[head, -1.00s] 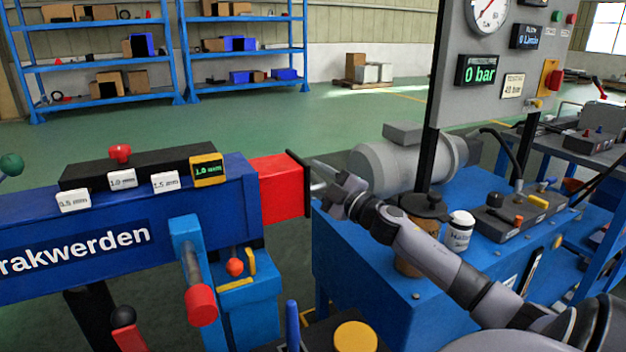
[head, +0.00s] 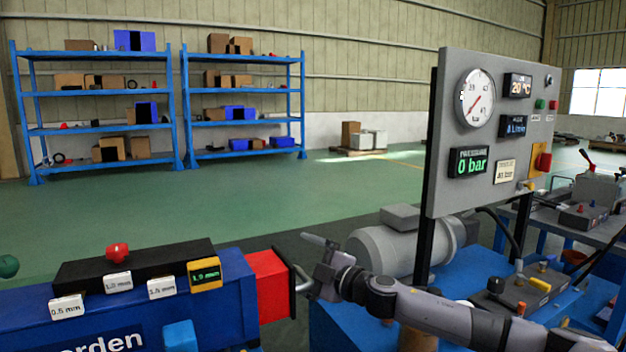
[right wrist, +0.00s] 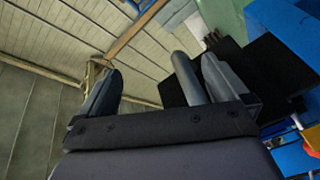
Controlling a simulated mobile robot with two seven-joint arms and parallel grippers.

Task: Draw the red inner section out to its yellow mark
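The red inner section (head: 268,286) sticks out a short way from the right end of the blue outer beam (head: 135,300). It ends in a dark plate with a silver handle (head: 303,284). No yellow mark shows on its visible red faces. My right gripper (head: 316,262) is at the handle, its fingers spread. In the right wrist view a grey bar (right wrist: 188,76) shows between the open fingers, close to the right finger and well apart from the left one. Whether a finger touches the bar, I cannot tell. My left gripper is out of view.
A black block with a red knob (head: 117,252), white labels and a yellow-framed display (head: 205,274) sits on the beam. A gauge panel (head: 500,130) reading 0 bar and a grey motor (head: 395,247) stand behind my right arm. Blue shelves (head: 95,125) are far back.

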